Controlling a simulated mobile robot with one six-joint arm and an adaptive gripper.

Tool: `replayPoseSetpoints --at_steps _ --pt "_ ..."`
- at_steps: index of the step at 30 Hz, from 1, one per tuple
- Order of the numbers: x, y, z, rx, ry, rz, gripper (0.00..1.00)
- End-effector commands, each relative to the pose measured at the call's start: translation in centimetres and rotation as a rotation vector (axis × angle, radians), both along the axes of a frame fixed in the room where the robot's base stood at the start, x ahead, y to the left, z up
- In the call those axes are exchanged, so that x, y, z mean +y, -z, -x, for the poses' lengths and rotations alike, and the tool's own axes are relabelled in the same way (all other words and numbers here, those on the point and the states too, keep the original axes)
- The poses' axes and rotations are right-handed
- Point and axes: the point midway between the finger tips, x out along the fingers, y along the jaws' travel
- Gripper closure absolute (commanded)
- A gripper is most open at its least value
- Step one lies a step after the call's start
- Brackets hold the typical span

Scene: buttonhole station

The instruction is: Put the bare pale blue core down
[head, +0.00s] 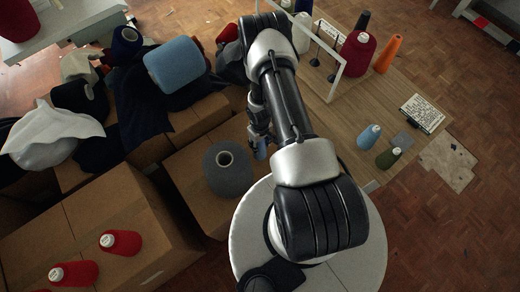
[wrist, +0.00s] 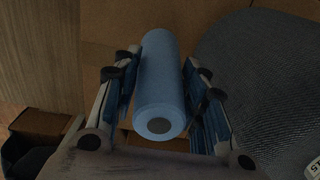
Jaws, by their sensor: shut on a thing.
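The pale blue core (wrist: 160,85) is a bare smooth cylinder between the two fingers of my gripper (wrist: 158,62) in the wrist view. The fingers are shut on it, one along each side. In the head view a small part of the core (head: 261,151) shows below my gripper (head: 259,138), beside the cardboard boxes and left of my arm. My arm hides part of the gripper there. Cardboard shows beneath the core in the wrist view; I cannot tell whether the core touches it.
A dark grey yarn cone (head: 229,168) stands on a cardboard box (head: 187,172) close to my gripper. A wooden table (head: 335,125) lies to the right, with a small blue cone (head: 369,137) and a green cone (head: 388,157).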

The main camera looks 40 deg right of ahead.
Motion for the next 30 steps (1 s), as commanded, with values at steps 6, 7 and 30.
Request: replayPoseSetpoints --at_steps 6,7,30 --pt "0.0 3.3 0.1 0.002 0.001 -0.001 0.78" --pt "0.0 3.7 0.1 0.002 0.001 -0.001 0.78" --pt "0.0 4.3 0.0 0.001 0.000 -0.001 0.42"
